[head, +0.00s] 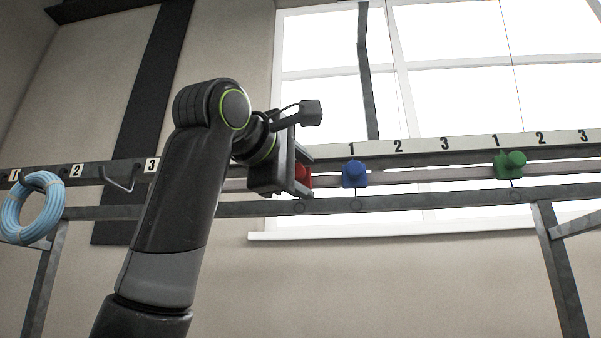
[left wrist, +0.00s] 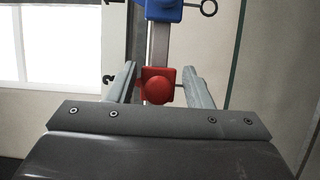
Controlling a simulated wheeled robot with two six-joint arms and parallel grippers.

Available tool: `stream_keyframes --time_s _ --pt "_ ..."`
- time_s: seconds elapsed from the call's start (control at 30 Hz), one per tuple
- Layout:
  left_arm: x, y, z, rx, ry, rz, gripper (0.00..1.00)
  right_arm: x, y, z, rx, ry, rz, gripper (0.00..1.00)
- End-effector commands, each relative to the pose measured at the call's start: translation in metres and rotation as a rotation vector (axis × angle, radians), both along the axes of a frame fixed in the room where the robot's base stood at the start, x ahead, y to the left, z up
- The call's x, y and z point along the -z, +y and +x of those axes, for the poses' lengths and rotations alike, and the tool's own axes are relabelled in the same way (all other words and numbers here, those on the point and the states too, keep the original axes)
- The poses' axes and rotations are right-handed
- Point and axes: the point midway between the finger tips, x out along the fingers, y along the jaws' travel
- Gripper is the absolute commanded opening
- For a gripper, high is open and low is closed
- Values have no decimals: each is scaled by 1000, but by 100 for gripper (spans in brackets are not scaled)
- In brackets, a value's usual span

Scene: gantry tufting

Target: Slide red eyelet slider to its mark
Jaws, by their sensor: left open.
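The red slider (head: 303,176) sits on the rail, mostly hidden behind my left gripper (head: 300,172) in the head view. In the left wrist view the red slider (left wrist: 158,86) with its round knob lies between the two fingers of my left gripper (left wrist: 159,82). The fingers are apart, with a gap visible on each side of the slider. Number labels run along a pale strip (head: 471,146) above the rail; the labels by the red slider are hidden by my arm in the head view. My right gripper is in neither view.
A blue slider (head: 355,174) is on the same rail just right of the red one, and it shows in the left wrist view (left wrist: 163,9). A green slider (head: 509,165) is farther right. A coil of blue hose (head: 33,207) hangs from a hook at left. An empty hook (head: 121,178) is beside it.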

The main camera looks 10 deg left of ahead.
Motion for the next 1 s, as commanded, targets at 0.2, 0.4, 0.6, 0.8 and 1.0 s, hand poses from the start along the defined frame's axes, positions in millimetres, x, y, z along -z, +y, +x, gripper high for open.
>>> stream_keyframes --time_s 0.2,0.4,0.6,0.8,1.0 --pt "3 9 -19 -2 -5 -2 46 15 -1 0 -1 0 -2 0" --pt "5 27 -59 -2 -6 -2 46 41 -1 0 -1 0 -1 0" --pt "4 46 -104 0 -5 -1 46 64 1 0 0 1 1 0" --pt "3 62 -139 1 -1 0 46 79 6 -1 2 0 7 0" --pt "1 69 -156 1 0 1 46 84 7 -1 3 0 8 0"
